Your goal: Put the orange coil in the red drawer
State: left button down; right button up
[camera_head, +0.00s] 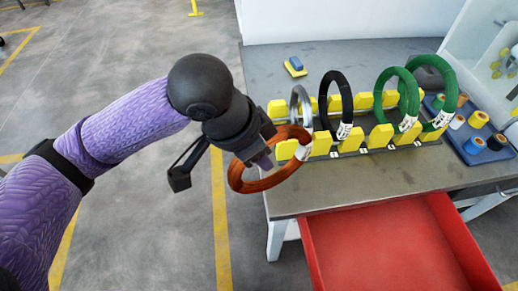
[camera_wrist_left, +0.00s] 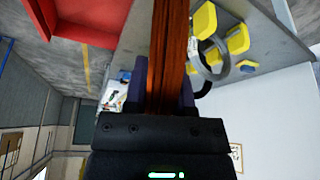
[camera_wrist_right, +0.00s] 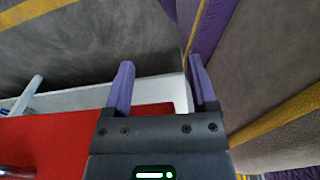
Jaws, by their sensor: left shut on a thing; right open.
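The orange coil (camera_head: 268,184) is a copper-orange ring with a white label. It is held at the left front corner of the table, beside the yellow rack. My left gripper (camera_head: 262,160) is shut on its rim; the coil also fills the middle of the left wrist view (camera_wrist_left: 170,60) between the fingers. The red drawer (camera_head: 385,250) is pulled out below the table front, and its visible floor is bare. My right gripper (camera_wrist_right: 157,85) is open and empty in the right wrist view, with the red drawer (camera_wrist_right: 60,140) beside it; it does not show in the head view.
The rack's yellow holders (camera_head: 382,135) carry a grey coil (camera_head: 300,97), a black coil (camera_head: 345,90) and green coils (camera_head: 445,75). A blue tray (camera_head: 490,155) with tape rolls is at the right. A blue-yellow item (camera_head: 295,66) lies behind the rack. Open floor is at the left.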

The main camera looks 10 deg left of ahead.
aim_at(380, 244)
jog(key=k+l, duration=0.25)
jog(key=l, duration=0.25)
jog(key=k+l, duration=0.1)
jog(key=l, duration=0.3)
jog(key=k+l, duration=0.15)
jog(key=l, duration=0.2)
jog(key=k+l+u, duration=0.1)
jog(key=l, duration=0.3)
jog(key=i+l, duration=0.4)
jog(key=l, duration=0.15)
